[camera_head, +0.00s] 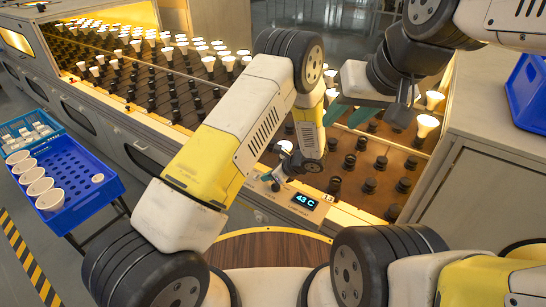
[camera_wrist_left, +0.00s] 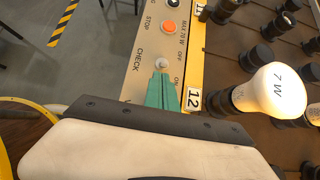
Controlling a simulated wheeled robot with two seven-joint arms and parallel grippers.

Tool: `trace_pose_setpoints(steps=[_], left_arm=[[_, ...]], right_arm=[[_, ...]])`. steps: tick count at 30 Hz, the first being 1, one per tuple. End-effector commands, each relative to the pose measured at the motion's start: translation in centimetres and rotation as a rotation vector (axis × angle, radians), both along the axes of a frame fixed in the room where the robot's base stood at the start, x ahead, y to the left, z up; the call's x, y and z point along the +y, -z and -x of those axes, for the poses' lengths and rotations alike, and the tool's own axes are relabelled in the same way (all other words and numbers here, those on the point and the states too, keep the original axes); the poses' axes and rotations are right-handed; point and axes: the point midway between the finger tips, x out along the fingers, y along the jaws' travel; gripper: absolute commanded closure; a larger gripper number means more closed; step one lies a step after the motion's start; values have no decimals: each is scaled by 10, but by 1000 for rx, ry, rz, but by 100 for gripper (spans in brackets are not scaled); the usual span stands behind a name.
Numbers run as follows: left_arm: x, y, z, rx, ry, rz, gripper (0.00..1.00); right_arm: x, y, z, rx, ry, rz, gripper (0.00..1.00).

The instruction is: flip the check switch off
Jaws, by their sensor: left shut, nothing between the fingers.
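The check switch (camera_wrist_left: 162,63) is a small pale round-tipped knob on the cream control panel (camera_wrist_left: 196,60), beside the printed word CHECK in the left wrist view. My left gripper (camera_wrist_left: 161,78) has its teal fingers shut together and empty, with the tips right at the switch; I cannot tell if they touch it. The fingers cover part of the panel, and the switch's on or off position is unclear. In the head view my left gripper (camera_head: 274,180) is low over the front panel, its fingers hard to make out. My right gripper (camera_head: 349,112) has its teal fingers apart over the lamp rack, empty.
An orange button (camera_wrist_left: 170,27) sits farther along the panel. A lit bulb (camera_wrist_left: 270,92) stands close to the panel. A blue crate (camera_head: 72,172) with white cups is at left. Sockets and lit bulbs fill the rack.

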Motion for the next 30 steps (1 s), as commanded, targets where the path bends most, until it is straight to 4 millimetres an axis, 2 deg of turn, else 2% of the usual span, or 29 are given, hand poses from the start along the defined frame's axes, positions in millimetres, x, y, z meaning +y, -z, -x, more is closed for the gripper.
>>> trace_pose_setpoints(steps=[6, 30], left_arm=[[5, 7, -4, -1, 1, 2, 100], [8, 3, -6, 47, -1, 66, 100]], right_arm=[[0, 0, 0, 0, 0, 0, 64], [0, 0, 0, 0, 0, 0, 64]])
